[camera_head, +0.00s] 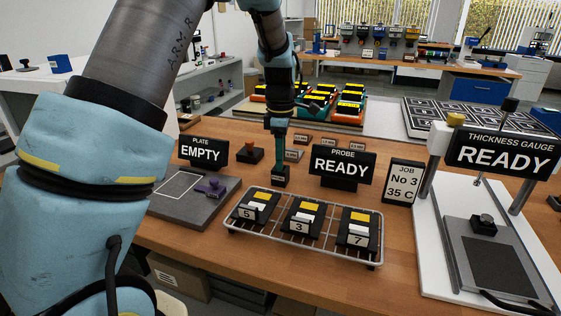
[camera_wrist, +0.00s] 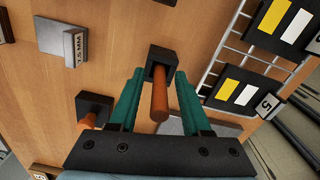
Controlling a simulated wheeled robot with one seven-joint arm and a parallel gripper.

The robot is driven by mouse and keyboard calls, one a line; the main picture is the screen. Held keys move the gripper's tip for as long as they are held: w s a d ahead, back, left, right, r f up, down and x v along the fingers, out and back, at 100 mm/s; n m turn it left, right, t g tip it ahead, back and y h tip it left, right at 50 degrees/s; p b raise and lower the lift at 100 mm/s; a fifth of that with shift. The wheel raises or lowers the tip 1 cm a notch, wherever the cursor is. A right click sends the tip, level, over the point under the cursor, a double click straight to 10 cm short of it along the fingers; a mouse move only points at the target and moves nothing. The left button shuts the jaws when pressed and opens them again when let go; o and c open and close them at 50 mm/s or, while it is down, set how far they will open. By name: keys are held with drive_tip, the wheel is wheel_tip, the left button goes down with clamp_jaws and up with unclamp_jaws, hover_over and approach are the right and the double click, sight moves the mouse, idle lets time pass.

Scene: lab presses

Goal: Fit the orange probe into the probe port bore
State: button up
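The orange probe (camera_wrist: 160,100) is an orange rod between my gripper's two green fingers in the wrist view. Its far end meets an opening in a dark block (camera_wrist: 162,58), which looks like the probe port; how deep it sits, I cannot tell. My gripper (camera_wrist: 159,72) is open around the rod, with a gap on each side. In the head view, my gripper (camera_head: 281,163) points down just above the dark block (camera_head: 281,178), and the rod is hidden there. A second dark block with an orange-brown top (camera_head: 250,151) stands behind to the left.
The wire rack (camera_head: 232,226) with several numbered samples stands in front. The PROBE READY sign (camera_head: 339,165) is close on the right, the PLATE EMPTY sign (camera_head: 202,151) on the left. Small gauge blocks (camera_wrist: 62,38) lie behind. The thickness gauge (camera_head: 500,240) stands far right.

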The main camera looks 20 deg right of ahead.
clamp_jaws()
idle(0.5)
